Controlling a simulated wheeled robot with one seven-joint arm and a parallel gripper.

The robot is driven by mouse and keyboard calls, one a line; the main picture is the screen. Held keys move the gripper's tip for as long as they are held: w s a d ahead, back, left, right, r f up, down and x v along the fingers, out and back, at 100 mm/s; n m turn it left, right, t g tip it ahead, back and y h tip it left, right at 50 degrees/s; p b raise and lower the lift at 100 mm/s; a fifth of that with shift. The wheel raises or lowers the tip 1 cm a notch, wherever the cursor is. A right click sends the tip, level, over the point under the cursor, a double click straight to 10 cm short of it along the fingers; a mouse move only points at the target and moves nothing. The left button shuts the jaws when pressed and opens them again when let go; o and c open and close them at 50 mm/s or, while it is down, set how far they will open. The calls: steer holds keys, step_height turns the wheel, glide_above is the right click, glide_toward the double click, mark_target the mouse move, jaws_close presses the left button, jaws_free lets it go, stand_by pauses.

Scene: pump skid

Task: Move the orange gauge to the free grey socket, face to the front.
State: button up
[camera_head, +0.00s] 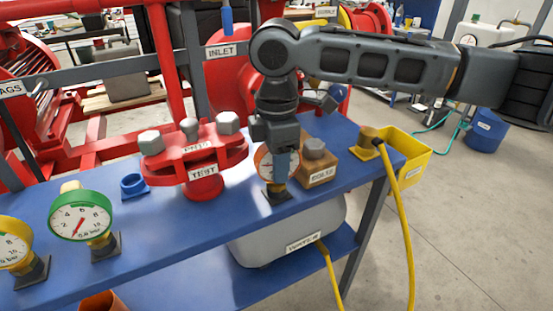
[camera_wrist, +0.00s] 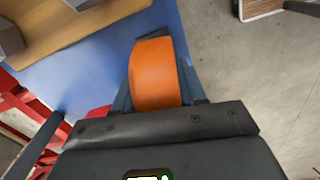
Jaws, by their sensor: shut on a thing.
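The orange gauge (camera_head: 263,164) stands upright on the blue bench, its white face partly hidden behind my gripper's blue finger. My gripper (camera_head: 282,172) is shut on the gauge from above. In the wrist view the orange casing (camera_wrist: 156,75) lies between my gripper's fingers (camera_wrist: 162,98). A dark grey square socket (camera_head: 278,196) is directly under the gauge's brass stem. I cannot tell whether the stem is fully seated in it. The visible part of the face points toward the head camera. I see no empty grey socket elsewhere on the bench.
A green gauge (camera_head: 80,216) and a yellow gauge (camera_head: 14,247) stand in dark sockets at left. An empty blue ring holder (camera_head: 133,186) is near the red TEST flange (camera_head: 203,176). A wooden BOLTS box (camera_head: 318,166) is close at right. A yellow bin (camera_head: 407,157) hangs beyond.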

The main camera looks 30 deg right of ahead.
steer(key=o, duration=1.2)
steer(key=shift+o, duration=0.2)
